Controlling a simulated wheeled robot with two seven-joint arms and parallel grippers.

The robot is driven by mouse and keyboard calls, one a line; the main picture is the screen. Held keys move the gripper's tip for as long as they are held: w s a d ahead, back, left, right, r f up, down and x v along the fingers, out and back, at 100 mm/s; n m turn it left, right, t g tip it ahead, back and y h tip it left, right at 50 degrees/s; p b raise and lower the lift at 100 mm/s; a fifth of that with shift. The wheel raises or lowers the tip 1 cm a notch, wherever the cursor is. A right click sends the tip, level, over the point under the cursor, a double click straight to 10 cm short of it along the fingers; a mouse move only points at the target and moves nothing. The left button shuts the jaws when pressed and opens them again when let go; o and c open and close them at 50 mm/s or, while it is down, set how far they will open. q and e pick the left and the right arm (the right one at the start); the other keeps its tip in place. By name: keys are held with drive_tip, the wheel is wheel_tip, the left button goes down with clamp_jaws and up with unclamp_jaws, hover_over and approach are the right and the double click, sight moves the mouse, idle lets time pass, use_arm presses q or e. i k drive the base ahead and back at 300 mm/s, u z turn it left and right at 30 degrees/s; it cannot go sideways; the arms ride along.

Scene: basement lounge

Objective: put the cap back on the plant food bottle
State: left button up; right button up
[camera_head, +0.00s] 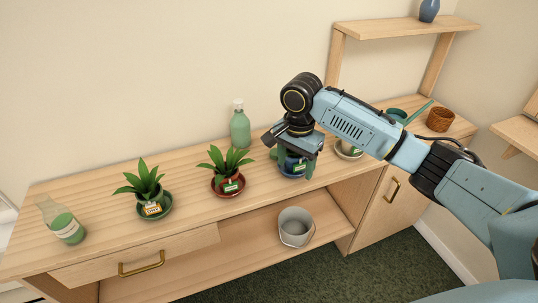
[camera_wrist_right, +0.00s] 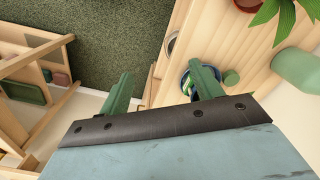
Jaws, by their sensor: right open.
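A bottle with a green label and pale neck (camera_head: 62,220) stands at the left end of the wooden counter; no cap shows on it. My right gripper (camera_head: 293,158) is open over the counter by a blue pot on a blue saucer (camera_head: 291,172), far right of that bottle. In the right wrist view my two green fingers (camera_wrist_right: 163,88) are apart, with nothing seen between their tips. One finger partly covers the blue pot (camera_wrist_right: 186,82). A small round green piece, perhaps the cap (camera_wrist_right: 231,77), sits beside that finger; I cannot make it out in the head view. My left gripper is not in view.
Potted plants stand on a green saucer (camera_head: 153,217) and a red saucer (camera_head: 227,192). A green bottle with a pale top (camera_head: 240,130) stands at the back. A grey bucket (camera_head: 295,226) is on the lower shelf. The counter's front left is clear.

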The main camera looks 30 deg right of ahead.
sight(57, 216)
drive_tip(key=u, duration=3.55)
drive_tip(key=k, duration=1.65)
drive_tip(key=z, duration=2.05)
